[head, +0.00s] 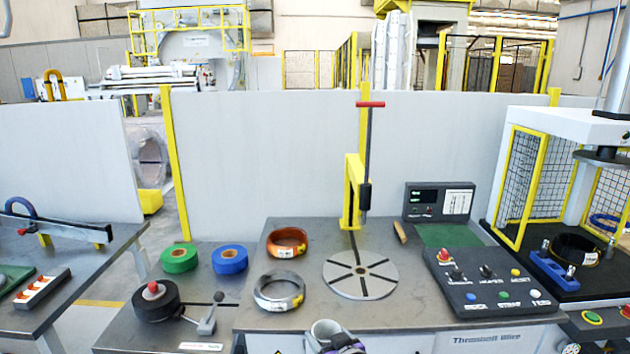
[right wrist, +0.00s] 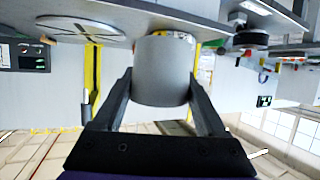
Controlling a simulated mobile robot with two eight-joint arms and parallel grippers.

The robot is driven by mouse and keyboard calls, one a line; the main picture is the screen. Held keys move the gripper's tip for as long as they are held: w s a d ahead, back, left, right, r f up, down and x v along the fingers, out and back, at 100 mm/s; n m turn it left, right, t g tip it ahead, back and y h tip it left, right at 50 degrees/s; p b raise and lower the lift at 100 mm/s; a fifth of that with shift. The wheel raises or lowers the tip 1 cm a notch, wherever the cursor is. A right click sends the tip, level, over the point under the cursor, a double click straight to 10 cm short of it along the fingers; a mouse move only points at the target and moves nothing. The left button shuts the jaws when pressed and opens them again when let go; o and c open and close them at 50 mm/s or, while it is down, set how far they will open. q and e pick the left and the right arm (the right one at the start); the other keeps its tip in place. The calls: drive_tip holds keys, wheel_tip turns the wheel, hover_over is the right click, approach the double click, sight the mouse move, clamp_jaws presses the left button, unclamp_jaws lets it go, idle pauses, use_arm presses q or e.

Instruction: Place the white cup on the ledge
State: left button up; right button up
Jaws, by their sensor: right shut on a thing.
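The white cup (head: 325,328) is at the bottom centre of the head view, by the front edge of the workbench (head: 215,318). Its open rim faces up. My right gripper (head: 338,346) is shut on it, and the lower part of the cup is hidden. In the right wrist view, which is upside down, the cup (right wrist: 162,58) fills the space between the two fingers of the gripper (right wrist: 160,84). Which surface is the ledge, I cannot tell. My left gripper is not in view.
A slotted round plate (head: 360,274) lies behind the cup. A silver coil (head: 280,291) and an orange coil (head: 287,242) lie to its left. A button panel (head: 488,283) stands on the right. A yellow post (head: 351,190) rises behind the plate.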

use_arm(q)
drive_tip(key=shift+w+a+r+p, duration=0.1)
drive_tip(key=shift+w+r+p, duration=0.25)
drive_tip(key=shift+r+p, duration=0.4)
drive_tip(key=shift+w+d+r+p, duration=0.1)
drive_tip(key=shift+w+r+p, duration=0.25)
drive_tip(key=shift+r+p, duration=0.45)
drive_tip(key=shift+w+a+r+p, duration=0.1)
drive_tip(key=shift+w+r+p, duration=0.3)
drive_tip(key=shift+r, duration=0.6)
use_arm(e)
drive_tip(key=s+d+f+m+h, duration=0.1)
drive_tip(key=d+f+m+h, duration=0.1)
drive_tip(key=d+f, duration=0.3)
drive_tip(key=s+d+f+m+h, duration=0.1)
drive_tip(key=s+d+f+h, duration=0.1)
drive_tip(key=d+f, duration=0.4)
drive_tip(key=shift+s+d+m+t, duration=0.3)
drive_tip(key=shift+d+m+t, duration=0.1)
drive_tip(key=shift+d, duration=1.55)
